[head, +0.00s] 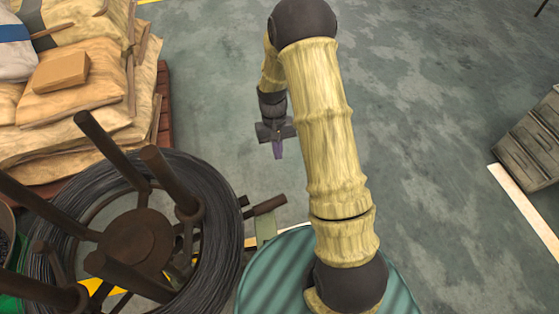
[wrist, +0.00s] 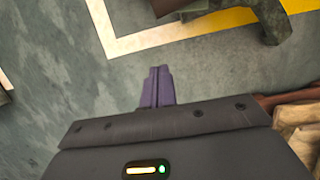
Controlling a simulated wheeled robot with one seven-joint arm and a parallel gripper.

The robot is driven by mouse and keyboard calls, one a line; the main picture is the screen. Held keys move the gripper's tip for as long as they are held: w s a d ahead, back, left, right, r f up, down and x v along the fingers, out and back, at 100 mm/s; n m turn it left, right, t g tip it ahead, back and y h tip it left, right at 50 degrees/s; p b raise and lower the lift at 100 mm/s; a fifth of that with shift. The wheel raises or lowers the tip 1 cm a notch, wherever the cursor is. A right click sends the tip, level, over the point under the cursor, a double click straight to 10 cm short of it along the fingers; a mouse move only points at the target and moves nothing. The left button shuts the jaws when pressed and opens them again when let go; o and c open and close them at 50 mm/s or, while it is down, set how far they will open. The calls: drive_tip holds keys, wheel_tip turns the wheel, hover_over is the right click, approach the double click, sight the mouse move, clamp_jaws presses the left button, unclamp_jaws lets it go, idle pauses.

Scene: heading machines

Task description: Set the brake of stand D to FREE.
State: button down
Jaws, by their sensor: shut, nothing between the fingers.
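A dark brown stand (head: 137,245) with upright posts carries a coil of black wire (head: 218,215) at the lower left of the head view. No letter shows on it, so I cannot tell whether it is stand D. A short dark bar (head: 264,206) juts out at the coil's right side, above a pale green upright part (head: 265,228). I cannot tell whether this bar is the brake or how it is set. My gripper (head: 278,150) points down over open floor, above and apart from the bar. Its purple fingers (wrist: 157,87) are together and empty in the wrist view.
A pallet (head: 163,95) stacked with tan sacks (head: 80,80) stands at the upper left. A grey wooden crate (head: 535,140) stands at the right. Grey-green floor between them is clear. Part of a green-grey fixture (wrist: 272,20) shows beside yellow floor marking (wrist: 205,25).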

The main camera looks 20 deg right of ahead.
drive_tip(key=s+f+b, duration=0.2)
drive_tip(key=s+f, duration=0.4)
drive_tip(key=f, duration=0.3)
drive_tip(key=shift+s+f+b, duration=0.15)
drive_tip(key=shift+b, duration=0.25)
